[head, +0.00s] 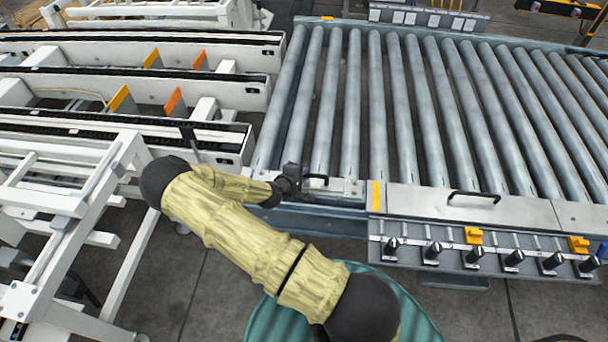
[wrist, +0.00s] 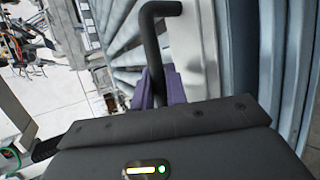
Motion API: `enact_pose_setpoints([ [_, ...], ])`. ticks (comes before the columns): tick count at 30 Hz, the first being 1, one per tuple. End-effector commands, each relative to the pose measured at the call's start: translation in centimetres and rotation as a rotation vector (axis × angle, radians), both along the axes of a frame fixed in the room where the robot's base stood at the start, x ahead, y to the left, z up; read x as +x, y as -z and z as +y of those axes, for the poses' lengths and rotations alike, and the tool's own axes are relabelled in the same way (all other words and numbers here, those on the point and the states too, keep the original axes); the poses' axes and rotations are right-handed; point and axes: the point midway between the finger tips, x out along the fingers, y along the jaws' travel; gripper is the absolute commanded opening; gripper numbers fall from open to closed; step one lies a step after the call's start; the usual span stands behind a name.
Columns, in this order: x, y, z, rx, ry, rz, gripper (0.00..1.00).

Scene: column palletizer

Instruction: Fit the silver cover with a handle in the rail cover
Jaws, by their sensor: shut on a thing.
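The short silver cover (head: 345,188) lies along the front edge of the roller conveyor, at its left end. Its black handle (head: 317,177) sticks up from it. My gripper (head: 298,184) reaches it from the left. In the wrist view, the purple fingers of my gripper (wrist: 159,88) are shut on the black bent handle (wrist: 152,52), and the silver cover (wrist: 195,50) stands behind it. The cover looks roughly in line with the rail cover (head: 425,200) to its right. I cannot tell whether it is fully seated or slightly raised.
A longer cover section with its own black handle (head: 474,196) continues to the right. Below it is a panel with black knobs (head: 432,252) and yellow blocks (head: 473,235). Rollers (head: 378,110) lie behind. White frames (head: 90,190) stand close on the left.

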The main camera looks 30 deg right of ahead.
Motion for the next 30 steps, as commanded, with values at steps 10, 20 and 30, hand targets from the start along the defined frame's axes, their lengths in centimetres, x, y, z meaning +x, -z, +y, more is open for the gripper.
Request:
enact_pose_setpoints([
  [10, 0.09, 0.22, -0.06, -0.002, -0.001, -0.004, 0.0],
  [20, 0.1, 0.56, -0.07, -0.002, -0.001, -0.004, 0.0],
  [30, 0.07, 0.59, 0.02, -0.001, -0.001, -0.003, 0.38],
])
